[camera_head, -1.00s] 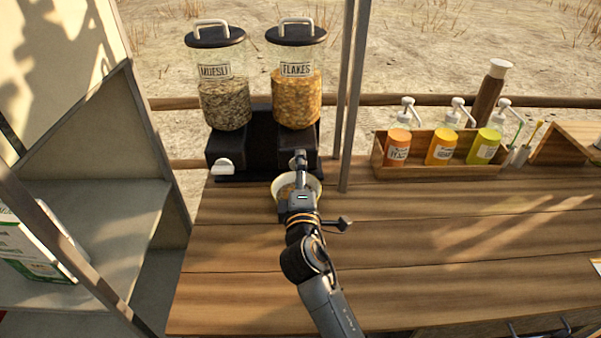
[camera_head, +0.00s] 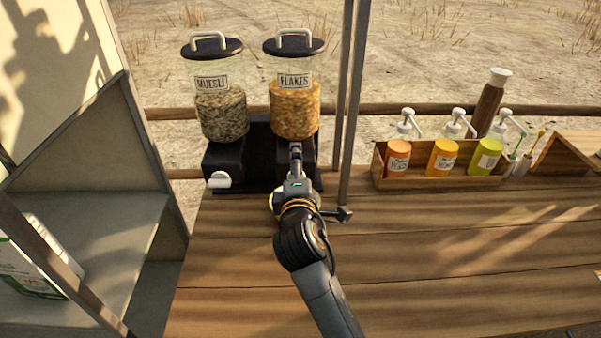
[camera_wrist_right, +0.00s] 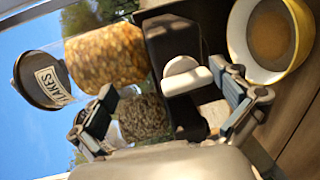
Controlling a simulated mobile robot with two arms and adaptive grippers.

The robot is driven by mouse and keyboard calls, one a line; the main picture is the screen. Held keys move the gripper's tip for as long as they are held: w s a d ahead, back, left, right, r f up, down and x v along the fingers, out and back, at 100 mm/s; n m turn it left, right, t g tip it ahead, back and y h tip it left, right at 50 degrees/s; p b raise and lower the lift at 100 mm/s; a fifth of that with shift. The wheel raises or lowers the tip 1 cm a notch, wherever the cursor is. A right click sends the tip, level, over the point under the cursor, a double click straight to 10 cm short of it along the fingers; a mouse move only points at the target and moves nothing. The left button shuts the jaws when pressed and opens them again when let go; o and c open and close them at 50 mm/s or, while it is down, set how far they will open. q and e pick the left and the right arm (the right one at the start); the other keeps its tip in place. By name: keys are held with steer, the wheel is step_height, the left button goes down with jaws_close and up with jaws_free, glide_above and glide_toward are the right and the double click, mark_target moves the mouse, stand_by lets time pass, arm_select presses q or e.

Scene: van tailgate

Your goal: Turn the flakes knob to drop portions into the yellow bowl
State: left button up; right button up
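The flakes dispenser (camera_head: 295,100) stands at the back of the counter, a clear jar of orange flakes with a black lid and base. Its white knob (camera_wrist_right: 186,76) shows in the right wrist view, in front of my right gripper (camera_wrist_right: 163,80). That gripper is open, one finger to each side of the knob in the picture; I cannot tell whether it touches. In the head view my right gripper (camera_head: 296,150) hides this knob. The yellow bowl (camera_wrist_right: 308,45) has a white inside with brownish contents; in the head view it is mostly hidden behind my gripper. My left gripper is not in view.
The muesli dispenser (camera_head: 222,105) with its white knob (camera_head: 218,180) stands just left. A metal post (camera_head: 350,100) rises close on the right. A wooden box (camera_head: 440,178) of sauce bottles is farther right. The front counter (camera_head: 450,260) is clear.

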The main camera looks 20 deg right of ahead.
step_height(320, 180, up, 8)
steer(key=s+t, duration=0.1)
steer(key=t, duration=0.1)
steer(key=shift+f+m, duration=0.2)
steer(key=shift+m, duration=0.1)
steer(key=shift+g, duration=0.9)
steer(key=f, duration=0.4)
steer(key=w+f, duration=0.1)
steer(key=f, duration=0.1)
steer(key=shift+a+f, duration=0.15)
steer(key=shift+f, duration=0.05)
steer(key=shift+c, duration=0.4)
steer(key=shift+s+a+r, duration=0.1)
steer(key=shift+s+a, duration=0.15)
steer(key=shift+s, duration=0.25)
steer(key=f+p+v, duration=0.1)
steer(key=f+v, duration=0.1)
steer(key=v, duration=1.3)
steer(key=shift+s+f, duration=0.4)
steer(key=shift+s, duration=0.1)
steer(key=shift+d, duration=0.1)
